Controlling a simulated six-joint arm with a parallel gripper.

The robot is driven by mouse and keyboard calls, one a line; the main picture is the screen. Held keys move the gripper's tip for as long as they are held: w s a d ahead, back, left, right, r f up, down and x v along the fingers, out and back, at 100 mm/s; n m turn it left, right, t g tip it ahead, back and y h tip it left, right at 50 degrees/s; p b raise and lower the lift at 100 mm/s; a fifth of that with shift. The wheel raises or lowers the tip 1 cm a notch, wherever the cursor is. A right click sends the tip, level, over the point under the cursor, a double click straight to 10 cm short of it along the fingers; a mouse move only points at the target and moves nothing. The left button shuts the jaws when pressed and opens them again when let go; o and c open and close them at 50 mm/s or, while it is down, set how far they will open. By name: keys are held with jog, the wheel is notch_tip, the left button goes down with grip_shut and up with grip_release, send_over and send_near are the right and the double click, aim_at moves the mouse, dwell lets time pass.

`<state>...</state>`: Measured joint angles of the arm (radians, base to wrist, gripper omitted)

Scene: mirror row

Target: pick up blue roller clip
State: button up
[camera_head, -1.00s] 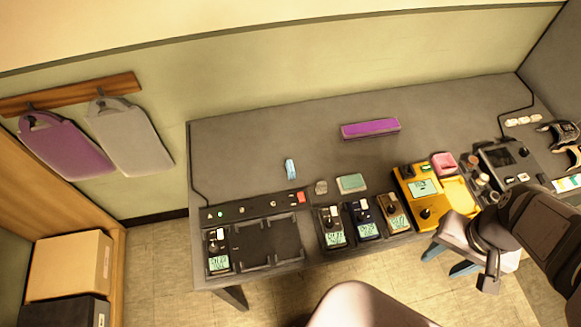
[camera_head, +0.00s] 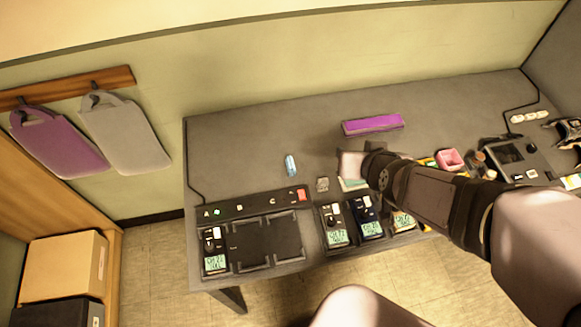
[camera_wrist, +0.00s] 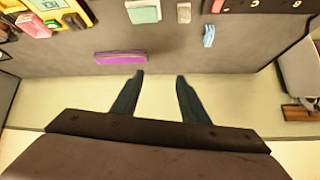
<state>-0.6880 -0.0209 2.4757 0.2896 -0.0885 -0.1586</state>
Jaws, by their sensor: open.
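The blue roller clip (camera_head: 290,166) is a small light-blue piece on the grey table, above the black control strip in the head view. In the wrist view the blue clip (camera_wrist: 209,36) lies near the top, right of centre. My gripper (camera_wrist: 160,76) shows two dark fingers spread apart with nothing between them. In the head view my arm reaches in from the right and ends over the table near the green-topped block, right of the clip and apart from it. The fingers are hard to make out there.
A purple bar (camera_head: 372,125) lies at the back of the table. A small grey block (camera_head: 323,184) sits right of the clip. A black strip with a red button (camera_head: 301,195) and several meters line the front edge. The table left of the clip is clear.

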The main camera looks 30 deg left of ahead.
jog(key=s+a+r+n+t+y+b, duration=0.2)
jog(key=s+a+n+t+y, duration=0.15)
jog(key=a, duration=0.85)
send_near(292, 168)
jog(key=shift+m+g+y, duration=0.35)
jog(key=shift+m, duration=0.1)
jog(key=x, duration=0.3)
jog(key=d+x, duration=0.1)
jog(key=x, duration=0.1)
jog(key=shift+w+a+f, duration=0.1)
jog(key=shift+w+f, duration=0.1)
jog(key=shift+w, duration=0.15)
jog(key=shift+w, duration=0.1)
jog(key=shift+p+x, duration=0.5)
jog(key=shift+x, duration=0.55)
jog(key=shift+a, duration=0.15)
jog(key=shift+p+x, duration=0.95)
jog(key=shift+x, duration=1.55)
jog(key=shift+a, duration=0.15)
